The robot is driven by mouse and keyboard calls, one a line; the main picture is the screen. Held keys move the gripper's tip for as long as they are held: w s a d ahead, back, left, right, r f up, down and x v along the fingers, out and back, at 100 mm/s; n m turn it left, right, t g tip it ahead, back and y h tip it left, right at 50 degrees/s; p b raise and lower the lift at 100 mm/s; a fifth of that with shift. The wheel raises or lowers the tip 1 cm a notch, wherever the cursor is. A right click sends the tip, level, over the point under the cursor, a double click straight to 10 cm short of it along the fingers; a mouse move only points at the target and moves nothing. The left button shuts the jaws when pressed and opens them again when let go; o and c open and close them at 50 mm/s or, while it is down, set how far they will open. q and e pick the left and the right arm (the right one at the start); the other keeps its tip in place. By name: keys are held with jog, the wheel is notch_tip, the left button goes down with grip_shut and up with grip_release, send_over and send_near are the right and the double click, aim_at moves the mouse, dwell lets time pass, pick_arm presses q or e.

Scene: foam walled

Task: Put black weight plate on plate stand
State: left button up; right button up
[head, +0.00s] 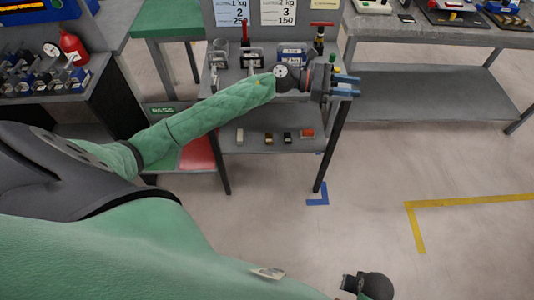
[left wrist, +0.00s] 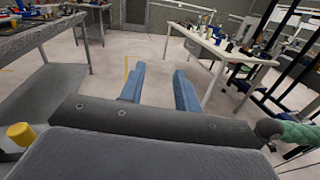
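My left gripper (head: 345,88) is stretched out at the right front edge of the middle workbench, with its blue fingers pointing right. In the left wrist view its two fingers (left wrist: 160,88) are apart with nothing between them, over open floor. I cannot make out a black weight plate or a plate stand in either view. The items on the bench behind my arm are small and partly hidden.
The middle bench (head: 228,78) holds a red-handled device (head: 320,40) and a blue-and-white item (head: 291,56). Its lower shelf (head: 262,146) carries several small blocks. A red extinguisher (head: 74,48) stands at left. A long grey table (head: 430,35) is at right. The floor (head: 380,220) is clear.

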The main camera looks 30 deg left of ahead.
pick_arm(q)
jog(key=s+a+f+m+t+y, duration=0.25)
jog(key=f+m+y, duration=0.45)
jog(key=m, duration=0.5)
jog(key=s+a+f+m+t+y, duration=0.2)
jog(key=a+f+m+t+y, duration=0.15)
jog(key=f+m, duration=0.6)
jog(key=s+a+f+m+t+y, duration=0.25)
jog(key=f+m+y, duration=0.4)
jog(key=m, duration=0.75)
jog(key=s+d+f+n+g, duration=0.2)
jog(key=s+f+n+g, duration=0.4)
jog(key=s, duration=0.9)
jog(key=s+d+f+n+g, duration=0.2)
jog(key=s+f+n+g, duration=0.4)
jog(key=s+f, duration=0.7)
jog(key=shift+s+g+h, duration=0.3)
jog(key=shift+s+g, duration=0.25)
jog(key=shift+s, duration=0.55)
jog(key=shift+f+n, duration=0.1)
jog(key=shift+n, duration=0.15)
